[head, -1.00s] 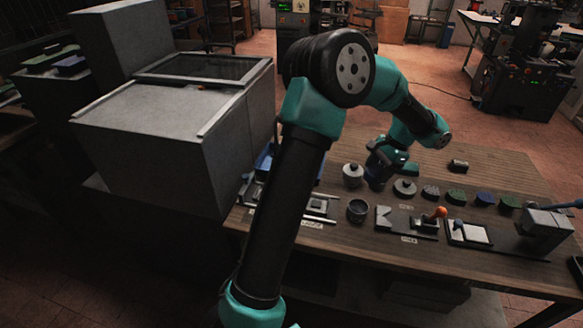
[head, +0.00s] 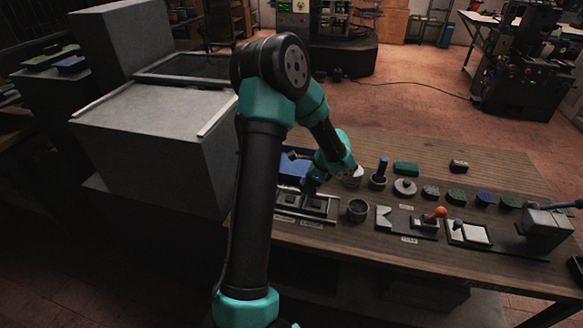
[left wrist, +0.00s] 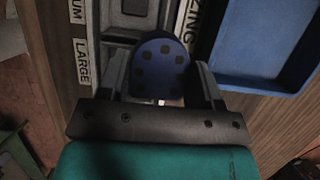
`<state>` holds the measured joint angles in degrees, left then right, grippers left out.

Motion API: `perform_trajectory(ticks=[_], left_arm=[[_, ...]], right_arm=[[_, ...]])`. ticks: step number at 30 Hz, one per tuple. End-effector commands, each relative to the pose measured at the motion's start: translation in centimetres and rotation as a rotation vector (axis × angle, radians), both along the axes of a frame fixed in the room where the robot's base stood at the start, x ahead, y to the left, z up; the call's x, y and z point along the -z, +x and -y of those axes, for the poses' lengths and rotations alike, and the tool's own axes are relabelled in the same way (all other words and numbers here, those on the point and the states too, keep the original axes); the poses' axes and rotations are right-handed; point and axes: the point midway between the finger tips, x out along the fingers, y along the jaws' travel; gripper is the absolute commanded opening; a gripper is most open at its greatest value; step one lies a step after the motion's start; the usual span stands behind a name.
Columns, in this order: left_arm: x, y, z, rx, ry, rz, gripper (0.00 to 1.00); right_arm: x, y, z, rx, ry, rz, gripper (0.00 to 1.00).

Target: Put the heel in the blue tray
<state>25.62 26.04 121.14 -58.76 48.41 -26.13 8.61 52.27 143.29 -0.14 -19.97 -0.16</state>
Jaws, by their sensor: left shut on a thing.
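A dark blue heel (left wrist: 160,68) with several dark dots sits between the two fingers of my left gripper (left wrist: 165,85), which is shut on it. In the head view my left gripper (head: 310,186) is low over the back of the sizing plate (head: 322,217), near the blue tray; the heel is too small to make out clearly there. The blue tray (left wrist: 218,58) lies right of the gripper in the left wrist view. In the head view the tray (head: 290,169) is partly hidden behind my left arm. My right gripper is not in view.
Right of the gripper stand a dark cup (head: 357,210), a pot holding a dark handle (head: 379,180), a green block (head: 406,168) and several coloured pieces. An orange-knobbed lever (head: 437,213) and a press (head: 547,225) stand further right. A grey box (head: 155,115) is at the left.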

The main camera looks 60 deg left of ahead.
Motion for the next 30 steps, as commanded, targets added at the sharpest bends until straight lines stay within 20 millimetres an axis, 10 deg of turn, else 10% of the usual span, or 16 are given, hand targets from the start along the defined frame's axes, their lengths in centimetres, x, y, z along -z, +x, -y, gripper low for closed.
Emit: perform_trajectory(ticks=[8, 30], left_arm=[[0.1, 0.7, -0.8, -0.002, 0.001, -0.001, 0.33], [1.4, 8.9, -11.2, -0.005, 0.002, 0.001, 0.33]], right_arm=[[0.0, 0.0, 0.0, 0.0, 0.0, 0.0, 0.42], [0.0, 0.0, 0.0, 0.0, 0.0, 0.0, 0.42]])
